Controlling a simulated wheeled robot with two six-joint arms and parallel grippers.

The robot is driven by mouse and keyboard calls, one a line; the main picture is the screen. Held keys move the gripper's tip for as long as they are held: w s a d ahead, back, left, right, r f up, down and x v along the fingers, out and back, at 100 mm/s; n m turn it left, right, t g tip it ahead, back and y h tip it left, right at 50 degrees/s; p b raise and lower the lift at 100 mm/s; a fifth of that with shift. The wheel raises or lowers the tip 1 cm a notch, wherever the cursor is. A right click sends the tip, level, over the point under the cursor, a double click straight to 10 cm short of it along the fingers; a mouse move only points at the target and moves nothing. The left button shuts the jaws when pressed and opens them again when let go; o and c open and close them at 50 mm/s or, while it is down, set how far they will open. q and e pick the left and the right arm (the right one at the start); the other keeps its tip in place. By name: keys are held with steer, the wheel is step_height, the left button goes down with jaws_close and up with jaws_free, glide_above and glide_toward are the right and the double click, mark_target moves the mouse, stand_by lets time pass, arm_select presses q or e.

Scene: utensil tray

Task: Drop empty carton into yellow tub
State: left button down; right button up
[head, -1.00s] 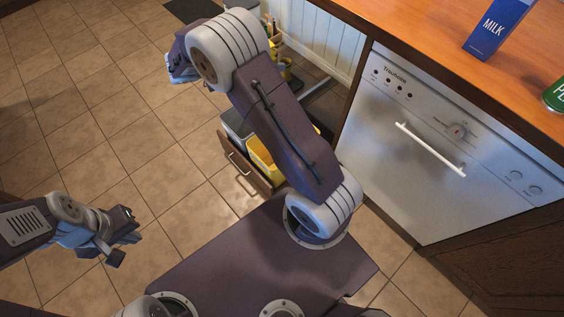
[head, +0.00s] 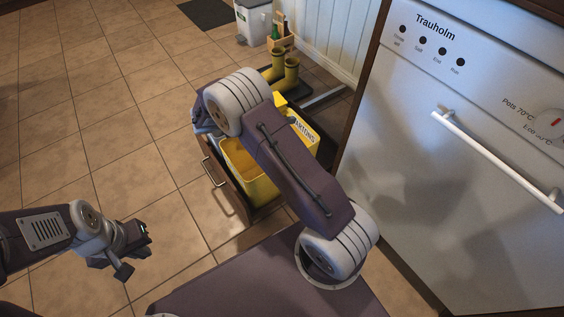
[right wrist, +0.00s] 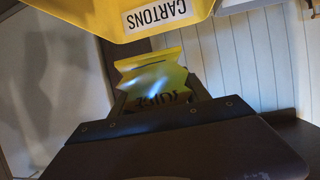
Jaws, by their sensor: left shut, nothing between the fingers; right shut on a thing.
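The yellow tub (head: 240,172) stands in an open drawer in the head view, partly hidden behind my right arm. Its white label, partly covered there, reads CARTONS in the right wrist view, where the tub (right wrist: 85,14) fills the top edge. My right gripper (right wrist: 160,100) is shut on a crumpled yellow carton (right wrist: 152,72) with dark lettering. The carton appears just beyond the tub's labelled wall in that view; I cannot tell whether it is over the opening. My right arm hides this gripper in the head view. My left gripper (head: 132,248) is shut and empty above the floor.
The drawer front (head: 222,190) has a metal handle. A white dishwasher (head: 440,150) stands to the right. Yellow boots (head: 283,72), a wooden crate with bottles (head: 280,40) and a grey-white bin (head: 253,20) stand beyond. The tiled floor at left is clear.

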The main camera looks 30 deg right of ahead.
steer(key=shift+f, duration=0.25)
step_height(320, 180, down, 6)
steer(key=b, duration=0.3)
steer(key=shift+r, duration=0.25)
steer(key=o, duration=1.4)
steer(key=shift+a+r, duration=0.1)
